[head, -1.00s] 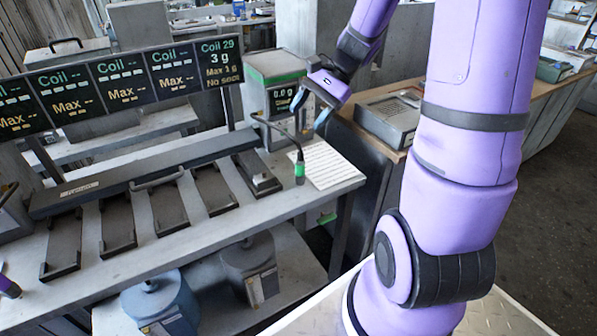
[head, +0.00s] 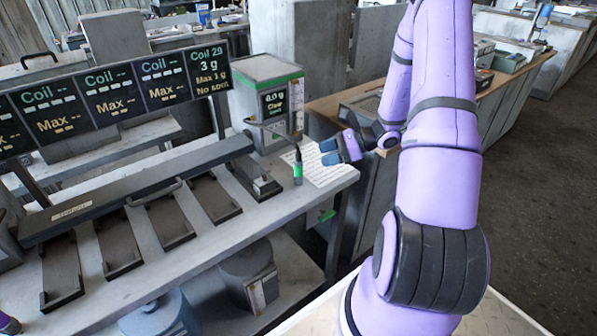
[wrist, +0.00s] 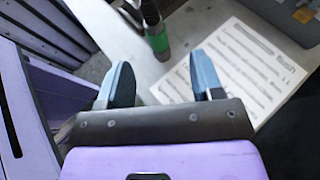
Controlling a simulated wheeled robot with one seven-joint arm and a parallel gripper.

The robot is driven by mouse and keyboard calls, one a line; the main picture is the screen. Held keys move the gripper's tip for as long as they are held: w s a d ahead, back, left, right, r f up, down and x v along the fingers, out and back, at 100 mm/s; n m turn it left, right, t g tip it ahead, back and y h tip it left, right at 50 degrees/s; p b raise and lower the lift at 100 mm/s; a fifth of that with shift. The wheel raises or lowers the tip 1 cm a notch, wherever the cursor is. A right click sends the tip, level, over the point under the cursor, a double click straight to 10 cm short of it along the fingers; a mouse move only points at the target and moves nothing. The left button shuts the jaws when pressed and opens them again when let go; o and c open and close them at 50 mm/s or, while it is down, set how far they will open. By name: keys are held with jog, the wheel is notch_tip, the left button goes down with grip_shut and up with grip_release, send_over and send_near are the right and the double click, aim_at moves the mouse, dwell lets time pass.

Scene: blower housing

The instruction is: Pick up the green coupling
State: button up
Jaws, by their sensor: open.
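The green coupling (head: 298,171) is a small dark cylinder with a green band, at the end of a thin black hose, at the right end of the grey bench (head: 262,215). In the wrist view the coupling (wrist: 157,40) shows beyond the fingertips, between the two fingers in the picture. My gripper (head: 342,148) is to the right of the coupling, its fingers pointing left towards it. In the wrist view my gripper (wrist: 160,80) is open and empty, with blue-grey fingers apart. The gripper does not touch the coupling.
A printed sheet (head: 325,166) lies on the bench behind the coupling. Several dark cradles (head: 170,220) line the bench to the left. A wooden-topped counter (head: 325,105) lies behind my gripper.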

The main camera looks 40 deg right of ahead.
aim_at(299, 162)
jog(key=x, duration=0.9)
jog(key=shift+s+a+f, duration=0.15)
jog(key=shift+s+a, duration=0.05)
jog(key=shift+a, duration=0.1)
jog(key=c, duration=1.1)
